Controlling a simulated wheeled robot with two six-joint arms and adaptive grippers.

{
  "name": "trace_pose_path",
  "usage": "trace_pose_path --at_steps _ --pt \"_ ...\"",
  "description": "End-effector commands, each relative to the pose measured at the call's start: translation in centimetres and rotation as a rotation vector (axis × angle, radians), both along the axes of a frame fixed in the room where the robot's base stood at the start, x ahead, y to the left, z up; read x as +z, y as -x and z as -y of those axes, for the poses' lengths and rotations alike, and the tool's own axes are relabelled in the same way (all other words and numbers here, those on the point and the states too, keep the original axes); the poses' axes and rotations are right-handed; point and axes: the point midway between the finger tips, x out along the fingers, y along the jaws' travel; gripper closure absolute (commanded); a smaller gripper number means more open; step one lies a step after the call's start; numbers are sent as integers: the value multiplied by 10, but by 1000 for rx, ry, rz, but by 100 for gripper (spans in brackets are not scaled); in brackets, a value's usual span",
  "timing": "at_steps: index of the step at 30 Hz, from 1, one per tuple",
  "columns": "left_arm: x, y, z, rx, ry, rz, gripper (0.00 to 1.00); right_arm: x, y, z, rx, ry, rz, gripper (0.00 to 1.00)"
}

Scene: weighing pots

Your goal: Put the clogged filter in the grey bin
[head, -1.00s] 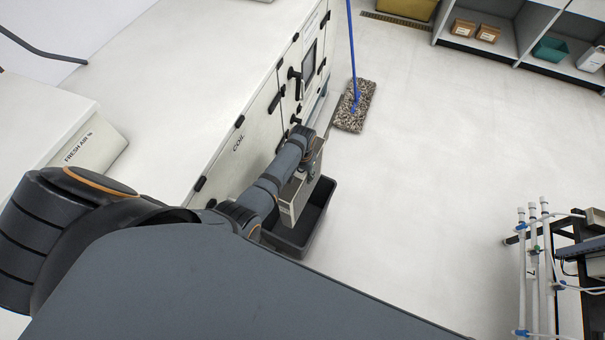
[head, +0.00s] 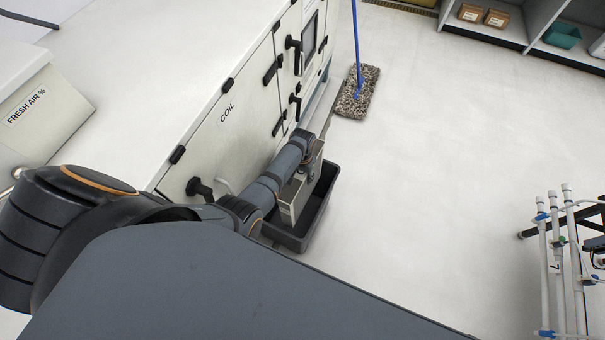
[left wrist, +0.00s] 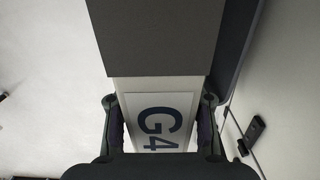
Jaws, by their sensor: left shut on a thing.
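The clogged filter is a pale box-framed panel (head: 296,196) with a grey face (left wrist: 152,36) and a "G4" label (left wrist: 157,121). My left gripper (left wrist: 159,103) is shut on its labelled end, one finger on each side. In the head view the filter hangs below my left wrist, upright, within the outline of the grey bin (head: 289,241). I cannot tell whether its lower edge is inside the bin or above it. The bin is dark grey and open-topped, on the floor beside the cabinet. My right gripper is not in view.
A white cabinet marked "COIL" (head: 228,135) with black handles stands close to the left of the bin. A mop (head: 354,95) rests on the floor beyond it. A pipe rack (head: 565,250) stands at right. The floor between is clear.

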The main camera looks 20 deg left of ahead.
Motion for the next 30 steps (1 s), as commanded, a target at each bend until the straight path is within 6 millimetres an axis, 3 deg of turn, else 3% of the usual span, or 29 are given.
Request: trace_pose_path --at_steps 1,3,10,16,25,26,30 --pt "-16 -1 0 0 0 0 100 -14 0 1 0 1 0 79" --pt "-28 -1 0 0 0 1 100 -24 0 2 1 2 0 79" --pt "-60 0 0 0 0 0 100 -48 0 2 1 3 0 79" --pt "-70 -1 0 0 0 2 100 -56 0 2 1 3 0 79" --pt "-70 -1 0 0 0 1 100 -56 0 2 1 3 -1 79" --pt "-70 -1 0 0 0 1 55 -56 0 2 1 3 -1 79" --pt "-70 -1 0 0 0 1 36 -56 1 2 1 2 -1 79"
